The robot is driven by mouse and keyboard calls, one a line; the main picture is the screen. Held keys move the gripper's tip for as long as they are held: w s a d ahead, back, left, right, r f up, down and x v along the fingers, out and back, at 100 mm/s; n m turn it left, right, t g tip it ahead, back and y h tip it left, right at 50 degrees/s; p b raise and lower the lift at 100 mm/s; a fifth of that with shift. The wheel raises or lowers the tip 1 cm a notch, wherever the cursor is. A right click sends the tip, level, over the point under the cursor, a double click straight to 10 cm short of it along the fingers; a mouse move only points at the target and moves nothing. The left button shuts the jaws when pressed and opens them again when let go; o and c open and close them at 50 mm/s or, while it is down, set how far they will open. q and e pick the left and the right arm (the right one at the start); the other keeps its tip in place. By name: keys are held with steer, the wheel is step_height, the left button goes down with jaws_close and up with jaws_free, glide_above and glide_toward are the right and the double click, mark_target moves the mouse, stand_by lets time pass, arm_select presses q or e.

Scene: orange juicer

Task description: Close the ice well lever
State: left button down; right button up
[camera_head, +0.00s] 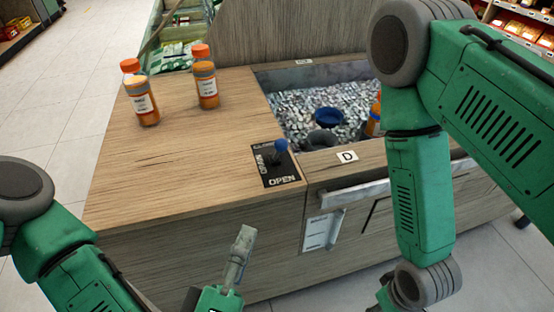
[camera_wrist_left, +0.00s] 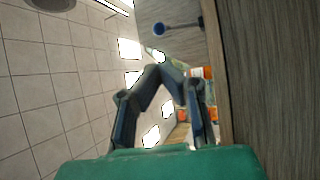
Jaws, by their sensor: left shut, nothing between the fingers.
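The ice well lever has a blue knob (camera_head: 281,146) and stands on a black plate (camera_head: 284,171) on the wooden counter. The plate reads OPEN at its near end; the lettering at its far end is hard to read. I cannot tell exactly how the lever is tilted. In the left wrist view the blue knob (camera_wrist_left: 158,28) shows on its thin stem beyond the fingertips. My left gripper (camera_head: 246,233) is shut and empty, in front of the counter, nearer and lower than the lever, apart from it. Its fingers (camera_wrist_left: 168,72) also show in the left wrist view. My right gripper's fingers are out of view.
An ice well (camera_head: 283,101) is set into the counter right of the lever, with a blue round object (camera_head: 328,116) among the ice. Two orange juice bottles (camera_head: 141,97) (camera_head: 206,83) stand at the back left. My right arm covers the well's right side.

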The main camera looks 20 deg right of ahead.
mark_target(277, 148)
arm_select(q)
steer(key=b+x, duration=0.2)
steer(key=x, duration=1.2)
steer(key=shift+d, duration=0.1)
steer(key=shift+w+r+n+g+y+p, duration=0.3)
steer(key=shift+w+r+n+y+p, duration=0.15)
steer(key=shift+p, duration=0.8)
steer(key=w+r+n+g+y+p, duration=0.2)
steer(key=w+g+p, duration=0.3)
steer(key=p, duration=0.9)
steer(key=shift+w+r+n+g+p, duration=0.3)
steer(key=shift+r+n+g+p, duration=0.1)
steer(key=shift+r+n, duration=0.45)
steer(key=shift+y, duration=0.25)
